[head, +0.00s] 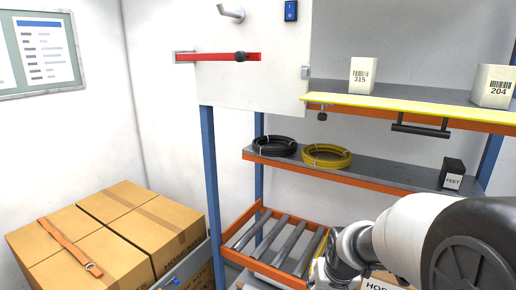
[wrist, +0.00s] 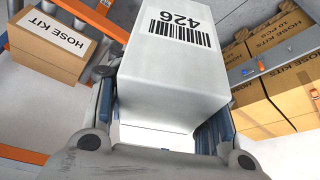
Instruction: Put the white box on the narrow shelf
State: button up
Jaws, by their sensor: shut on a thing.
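A white box (wrist: 170,75) marked 426 with a barcode fills the middle of the wrist view. My gripper (wrist: 165,115) has a finger on each side of it and is shut on it. The printing appears upside down there. In the head view my gripper (head: 328,270) is at the bottom edge, low in front of the rack, and I cannot make out the held box. The rack has a grey middle shelf (head: 385,172) with an orange front edge, and an upper shelf (head: 430,92) with a yellow strip along its front.
White boxes 315 (head: 361,76) and 204 (head: 492,87) stand on the upper shelf. Black (head: 274,146) and yellow (head: 326,156) hose coils and a black box (head: 453,174) sit on the middle shelf, with bare space between. Rollers (head: 272,240) lie below. Cartons (head: 115,235) stand left.

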jog(key=shift+n, duration=0.4)
jog(key=a+f, duration=0.1)
jog(key=f, duration=0.1)
jog(key=s+f+b, duration=0.1)
jog(key=f, duration=0.1)
jog(key=a+f+b, duration=0.1)
jog(key=f, duration=0.1)
jog(key=shift+s+a+f, duration=0.2)
jog(key=shift+a, duration=0.1)
jog(key=s+f, duration=0.4)
jog(key=f, duration=0.1)
jog(key=shift+s+f, duration=0.15)
jog(key=shift+f, duration=0.05)
